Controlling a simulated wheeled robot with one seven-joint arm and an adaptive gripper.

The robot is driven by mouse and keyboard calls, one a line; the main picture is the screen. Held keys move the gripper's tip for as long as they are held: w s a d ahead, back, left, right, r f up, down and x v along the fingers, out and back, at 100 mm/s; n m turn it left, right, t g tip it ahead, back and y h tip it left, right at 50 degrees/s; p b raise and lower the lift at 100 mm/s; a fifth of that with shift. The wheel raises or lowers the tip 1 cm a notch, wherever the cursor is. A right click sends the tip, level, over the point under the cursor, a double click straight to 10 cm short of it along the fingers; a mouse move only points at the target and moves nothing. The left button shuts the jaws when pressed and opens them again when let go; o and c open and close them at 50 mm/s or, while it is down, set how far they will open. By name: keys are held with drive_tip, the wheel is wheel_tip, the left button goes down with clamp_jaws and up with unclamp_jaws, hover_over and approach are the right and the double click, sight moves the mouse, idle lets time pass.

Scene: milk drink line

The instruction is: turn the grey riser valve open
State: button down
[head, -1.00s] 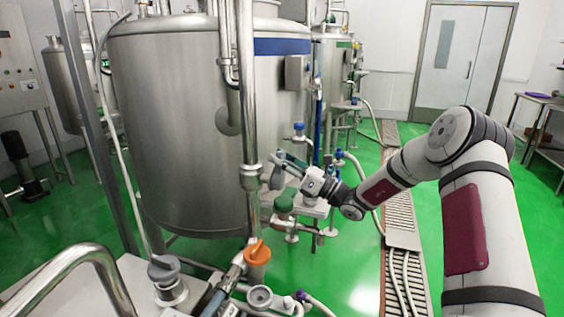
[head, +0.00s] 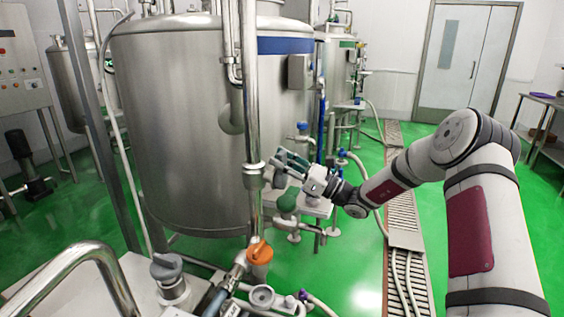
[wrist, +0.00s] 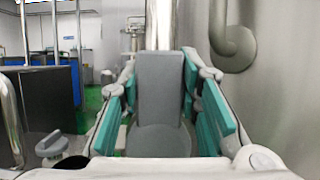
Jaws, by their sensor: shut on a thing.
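The grey riser valve (head: 279,178) sits on the upright steel pipe in front of the large tank. Its flat grey handle (wrist: 161,84) stands upright between the teal finger pads in the wrist view, with a round grey hub below it. My gripper (head: 288,163) comes in from the right and is shut on this handle. In the wrist view my gripper (wrist: 160,100) has one finger on each side of it. The valve body behind the handle is largely hidden.
An orange valve (head: 260,252) and another grey valve (head: 165,268) stand low in front. A green valve (head: 287,202) is just below my gripper. The large steel tank (head: 185,130) is close behind.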

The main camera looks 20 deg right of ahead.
drive_tip(key=c, duration=1.2)
unclamp_jaws()
drive_tip(key=shift+o, duration=0.2)
drive_tip(key=v, duration=1.2)
